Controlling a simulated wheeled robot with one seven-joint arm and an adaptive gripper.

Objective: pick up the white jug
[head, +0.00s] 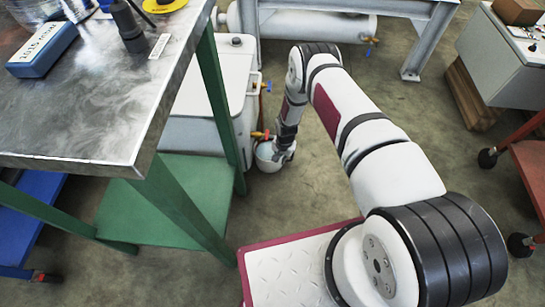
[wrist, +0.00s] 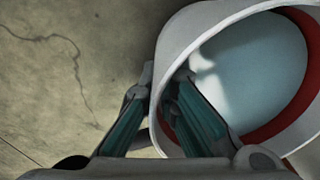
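The white jug (head: 266,159) is low by the floor, beside the white tank, in the head view. It looks round and open-topped, with pale blue inside. In the wrist view the jug (wrist: 175,40) fills the right side, its wide mouth facing the camera and a red band showing inside. My gripper (head: 283,148) is at its rim. In the wrist view one finger of my gripper (wrist: 161,85) is outside the jug's wall and the other is inside; the tips close on the wall between them. Whether the jug's base touches the floor is hidden.
A metal-topped green table (head: 95,95) is at the left. A grey frame (head: 418,45) stands behind. The concrete floor (head: 310,175) to the jug's right is clear up to my arm.

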